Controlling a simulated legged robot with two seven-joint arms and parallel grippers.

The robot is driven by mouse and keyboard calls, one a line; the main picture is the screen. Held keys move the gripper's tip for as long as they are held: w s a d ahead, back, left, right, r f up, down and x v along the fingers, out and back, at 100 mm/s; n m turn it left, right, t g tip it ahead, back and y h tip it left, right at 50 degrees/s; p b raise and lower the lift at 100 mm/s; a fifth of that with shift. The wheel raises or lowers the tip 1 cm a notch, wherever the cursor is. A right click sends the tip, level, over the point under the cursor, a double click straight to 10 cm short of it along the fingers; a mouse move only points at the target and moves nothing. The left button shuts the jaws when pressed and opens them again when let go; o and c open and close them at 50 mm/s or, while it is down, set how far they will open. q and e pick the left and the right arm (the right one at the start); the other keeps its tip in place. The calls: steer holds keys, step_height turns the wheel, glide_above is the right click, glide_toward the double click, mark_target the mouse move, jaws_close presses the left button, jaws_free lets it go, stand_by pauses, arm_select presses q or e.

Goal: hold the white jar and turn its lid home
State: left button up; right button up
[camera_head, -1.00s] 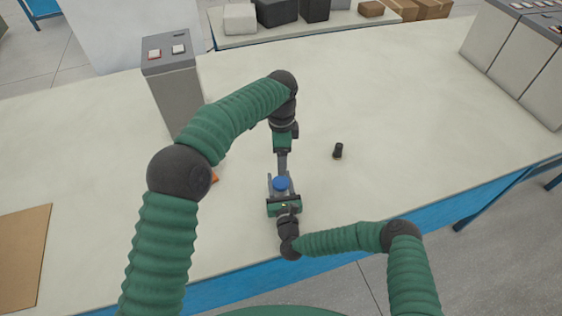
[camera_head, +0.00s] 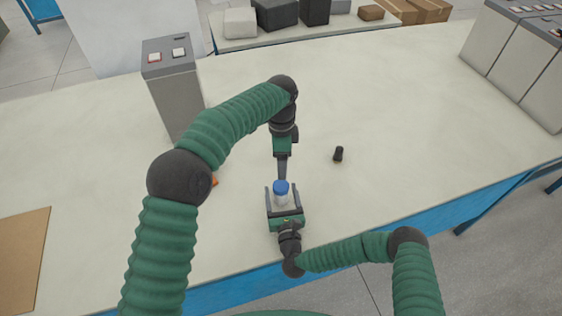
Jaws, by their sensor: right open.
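The white jar (camera_head: 281,201) stands upright on the table with the blue lid (camera_head: 281,187) on its top. I cannot tell how tightly the lid sits. My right gripper (camera_head: 283,195) is open, low at the near side, with one finger to each side of the jar and visible space around it. My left gripper (camera_head: 282,174) comes from the far side, its fingers seen edge-on and ending at the lid. Whether they touch the lid or are parted cannot be seen.
A small black cylinder (camera_head: 338,154) stands to the right of the jar. A grey box with buttons (camera_head: 173,95) is at the back left, and a small orange thing (camera_head: 214,182) is partly hidden by my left arm. A brown board (camera_head: 22,258) lies at the left. The table's right half is mostly clear.

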steer(key=s, duration=0.4)
steer(key=s+d+b, duration=0.1)
steer(key=s, duration=0.3)
steer(key=s+d, duration=0.1)
steer(key=s, duration=0.4)
